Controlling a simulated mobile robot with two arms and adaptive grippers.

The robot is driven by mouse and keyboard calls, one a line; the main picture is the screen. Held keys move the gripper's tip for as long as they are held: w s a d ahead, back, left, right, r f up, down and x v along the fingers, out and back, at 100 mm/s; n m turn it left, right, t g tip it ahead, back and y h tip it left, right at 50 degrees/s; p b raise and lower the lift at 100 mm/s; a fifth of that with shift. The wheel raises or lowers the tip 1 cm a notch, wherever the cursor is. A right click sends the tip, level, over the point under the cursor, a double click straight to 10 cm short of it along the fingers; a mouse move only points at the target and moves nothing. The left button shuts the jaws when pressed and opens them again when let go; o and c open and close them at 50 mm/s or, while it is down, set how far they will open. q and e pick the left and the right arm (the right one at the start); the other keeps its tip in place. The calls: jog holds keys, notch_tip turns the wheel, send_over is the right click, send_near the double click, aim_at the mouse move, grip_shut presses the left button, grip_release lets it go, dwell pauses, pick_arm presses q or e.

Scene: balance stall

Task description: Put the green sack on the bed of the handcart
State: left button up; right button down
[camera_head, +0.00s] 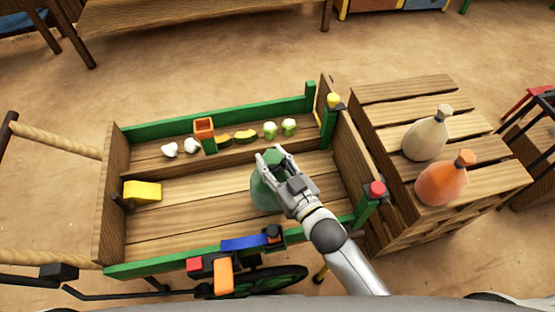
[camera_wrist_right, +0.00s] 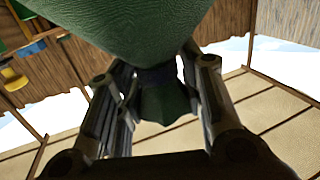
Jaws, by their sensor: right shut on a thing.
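The green sack (camera_head: 262,190) is at the right part of the handcart's bed, partly hidden by my right gripper (camera_head: 274,160). In the right wrist view the green sack (camera_wrist_right: 125,30) fills the top, and its tied neck sits between the fingers of my right gripper (camera_wrist_right: 160,85). The right gripper is shut on the sack. I cannot tell whether the sack touches the bed. The handcart (camera_head: 190,205) has a planked wooden bed with green side rails and wooden end boards. My left gripper is not in view.
A slatted wooden crate (camera_head: 400,95) stands right of the cart, bearing a beige sack (camera_head: 425,138) and an orange sack (camera_head: 442,183). A yellow block (camera_head: 143,192) is at the bed's left end. Several small items line the far rail. The bed's middle is clear.

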aim_at(275, 174)
jog(key=shift+w+a, duration=0.2)
jog(key=shift+a, duration=0.05)
jog(key=shift+f+b, duration=0.3)
jog(key=shift+f, duration=1.15)
jog(key=c, duration=1.3)
grip_release()
jog(key=shift+s+d+f, duration=0.1)
jog(key=shift+f, duration=0.3)
jog(key=o, duration=0.4)
jog(key=shift+s, duration=0.1)
jog(key=shift+c, duration=0.2)
jog(key=shift+r, duration=0.2)
jog(key=v, duration=1.2)
jog(key=shift+f, duration=0.1)
